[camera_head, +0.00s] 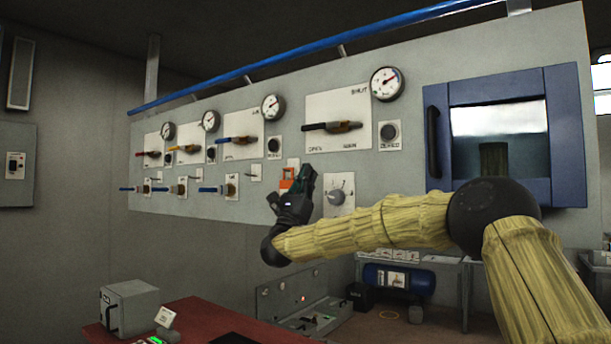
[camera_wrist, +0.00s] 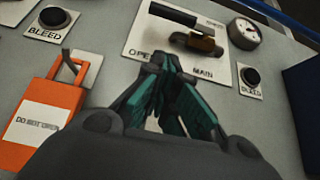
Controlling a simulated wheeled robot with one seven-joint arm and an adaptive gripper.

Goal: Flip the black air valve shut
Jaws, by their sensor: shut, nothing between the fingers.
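The black air valve has a black lever handle (camera_head: 318,127) on a brass-coloured body (camera_head: 348,126), mounted on a white plate (camera_head: 340,102). The handle lies about horizontal and points left; the plate reads SHUT at the top, OPEN and MAIN at the bottom. In the wrist view the black handle (camera_wrist: 186,16) and brass body (camera_wrist: 197,42) are ahead of my fingers. My gripper (camera_head: 306,174) is below the plate, apart from the handle. In the wrist view my gripper (camera_wrist: 160,64) shows its green-and-black fingers, shut and empty.
An orange padlock (camera_wrist: 42,112) marked DO NOT OPEN hangs left of my gripper. Black bleed buttons (camera_wrist: 55,17) (camera_wrist: 251,77) flank the plate. A gauge (camera_head: 387,83) is above right. Smaller valves are further left. A blue-framed window box (camera_head: 566,135) with a handle stands right.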

